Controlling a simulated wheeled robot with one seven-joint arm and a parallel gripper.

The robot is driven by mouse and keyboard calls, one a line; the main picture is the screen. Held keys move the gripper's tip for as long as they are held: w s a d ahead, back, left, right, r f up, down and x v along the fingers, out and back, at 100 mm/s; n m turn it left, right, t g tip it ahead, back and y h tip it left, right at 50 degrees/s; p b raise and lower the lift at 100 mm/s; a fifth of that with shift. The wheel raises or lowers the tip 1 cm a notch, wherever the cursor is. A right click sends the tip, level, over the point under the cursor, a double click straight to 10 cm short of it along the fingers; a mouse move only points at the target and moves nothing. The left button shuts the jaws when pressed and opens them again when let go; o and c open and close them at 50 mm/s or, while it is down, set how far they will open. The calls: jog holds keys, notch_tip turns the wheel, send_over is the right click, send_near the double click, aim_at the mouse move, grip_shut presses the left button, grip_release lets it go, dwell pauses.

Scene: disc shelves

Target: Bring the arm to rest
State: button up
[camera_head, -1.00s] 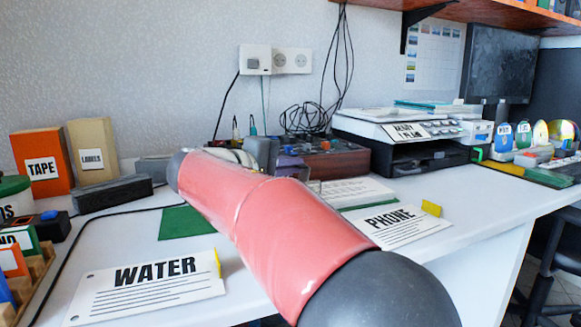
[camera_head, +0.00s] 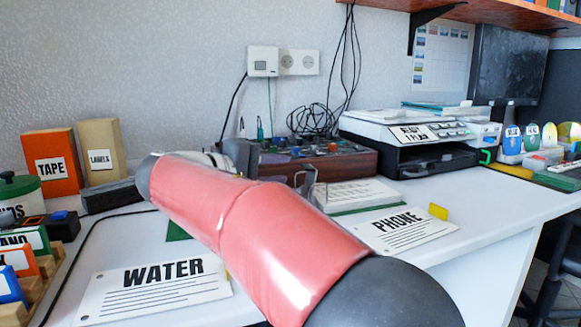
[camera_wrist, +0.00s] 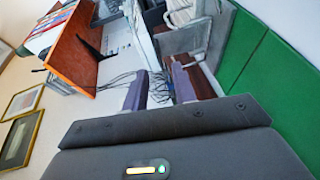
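My arm (camera_head: 250,225), red with dark grey joints, reaches over the white desk (camera_head: 500,212) in the head view. Its far end is near the middle of the desk, and it largely hides my gripper there. In the wrist view my gripper (camera_wrist: 160,87) shows two purple-grey fingers with a clear gap between them. It is open, with nothing between the fingers.
A WATER card (camera_head: 155,290) lies left of my arm and a PHONE card (camera_head: 405,231) right of it. A control box (camera_head: 335,165) and a printer (camera_head: 410,150) stand behind. TAPE (camera_head: 52,160) and LABELS (camera_head: 101,150) boxes stand at left.

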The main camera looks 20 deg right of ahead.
jog(key=shift+v, duration=1.15)
